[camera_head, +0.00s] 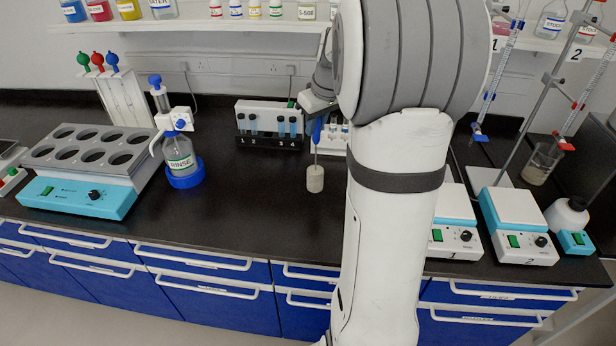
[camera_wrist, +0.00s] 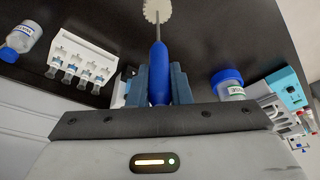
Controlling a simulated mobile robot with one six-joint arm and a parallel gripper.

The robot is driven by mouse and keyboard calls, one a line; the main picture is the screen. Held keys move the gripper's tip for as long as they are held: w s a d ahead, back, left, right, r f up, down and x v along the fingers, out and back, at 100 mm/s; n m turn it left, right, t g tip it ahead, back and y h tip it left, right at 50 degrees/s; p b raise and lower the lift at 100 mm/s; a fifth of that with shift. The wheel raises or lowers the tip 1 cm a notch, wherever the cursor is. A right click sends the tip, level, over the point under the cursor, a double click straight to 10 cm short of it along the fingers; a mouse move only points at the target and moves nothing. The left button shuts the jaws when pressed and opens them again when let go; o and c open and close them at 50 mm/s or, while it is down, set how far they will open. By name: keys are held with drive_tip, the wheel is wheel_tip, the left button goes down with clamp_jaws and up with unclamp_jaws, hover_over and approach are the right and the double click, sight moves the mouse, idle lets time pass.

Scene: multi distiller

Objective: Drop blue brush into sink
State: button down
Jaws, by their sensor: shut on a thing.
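The blue brush has a blue handle (camera_head: 317,131), a thin stem and a pale round bristle head (camera_head: 315,179). It hangs upright, head down, above the black bench. My gripper (camera_head: 316,112) is shut on the handle near its top. In the wrist view the blue handle (camera_wrist: 159,70) sits between the two fingers of my gripper (camera_wrist: 159,85), with the pale head cut off at the top edge. I cannot tell whether the head touches the bench. No sink is seen in either view; my arm hides part of the bench.
A white rack with vials (camera_head: 268,125) stands behind the brush. A rinse bottle (camera_head: 180,155) and a heating block (camera_head: 85,165) are at the left. Two hotplates (camera_head: 515,220), burette stands and a beaker (camera_head: 541,163) are at the right. Bare bench (camera_head: 250,200) lies in front.

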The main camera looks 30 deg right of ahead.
drive_tip(key=p, duration=0.1)
hover_over(315, 169)
wheel_tip(315, 169, down, 8)
drive_tip(key=shift+w, duration=0.15)
drive_tip(key=shift+f, duration=0.15)
drive_tip(key=c, duration=1.3)
unclamp_jaws()
drive_tip(key=shift+w, duration=0.1)
